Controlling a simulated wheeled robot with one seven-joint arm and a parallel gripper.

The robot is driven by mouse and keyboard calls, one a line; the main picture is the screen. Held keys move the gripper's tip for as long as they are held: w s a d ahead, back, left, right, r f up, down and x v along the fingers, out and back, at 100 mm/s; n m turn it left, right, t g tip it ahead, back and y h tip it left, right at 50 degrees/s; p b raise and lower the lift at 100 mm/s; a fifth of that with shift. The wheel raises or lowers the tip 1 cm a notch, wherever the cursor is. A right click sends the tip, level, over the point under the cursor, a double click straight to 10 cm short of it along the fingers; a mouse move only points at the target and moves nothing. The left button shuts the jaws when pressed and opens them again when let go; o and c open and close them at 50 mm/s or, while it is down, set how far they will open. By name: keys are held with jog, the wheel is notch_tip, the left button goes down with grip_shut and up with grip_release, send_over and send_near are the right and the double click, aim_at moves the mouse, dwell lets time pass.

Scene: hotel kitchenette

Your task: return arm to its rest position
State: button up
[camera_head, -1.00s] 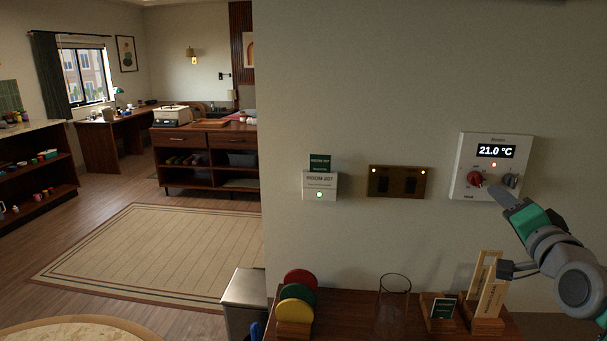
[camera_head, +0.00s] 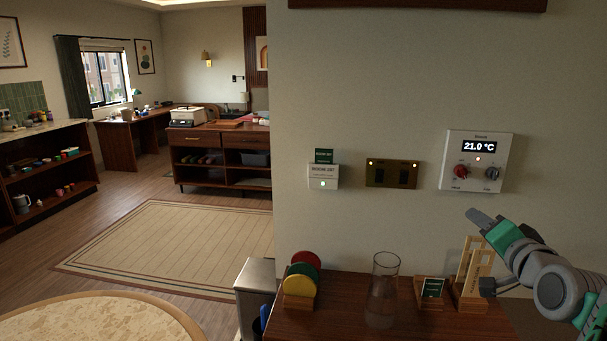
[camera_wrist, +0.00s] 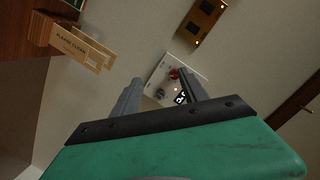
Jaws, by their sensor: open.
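My gripper (camera_head: 480,217) is at the right of the head view, just below a white thermostat (camera_head: 478,178) on the wall. The thermostat reads 21.0 °C and has a red knob and a dark knob. In the wrist view my gripper (camera_wrist: 160,79) has its two grey fingers apart with nothing held between them. The thermostat (camera_wrist: 159,72) shows beyond the fingertips, tilted and partly hidden by a finger. In the head view only one finger shows clearly.
A wooden shelf top (camera_head: 340,322) below my arm carries a tall glass (camera_head: 383,290), colored discs (camera_head: 302,280), a small green card stand (camera_head: 431,290) and a wooden sign holder (camera_head: 468,285). A brass switch plate (camera_head: 392,173) is left of the thermostat. Open floor with a rug (camera_head: 180,240) lies left.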

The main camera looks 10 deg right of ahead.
jog(key=w+a+f+n+g+y+p, duration=0.1)
jog(key=a+f+n+g+y+p, duration=0.15)
jog(key=a+f, duration=0.4)
jog(key=a+f+n+g+y+p, duration=0.1)
jog(key=a+f+n+g, duration=0.25)
jog(key=a, duration=0.65)
jog(key=s+a+f+n+g+p, duration=0.2)
jog(key=s+a+f+n+g, duration=0.3)
jog(key=s+a+f, duration=0.4)
jog(key=s+a+g, duration=0.1)
jog(key=s+a, duration=0.2)
jog(key=s, duration=0.2)
jog(key=shift+s+f+n+p, duration=0.15)
jog(key=shift+s+n+p, duration=0.15)
jog(key=shift+s+p, duration=0.1)
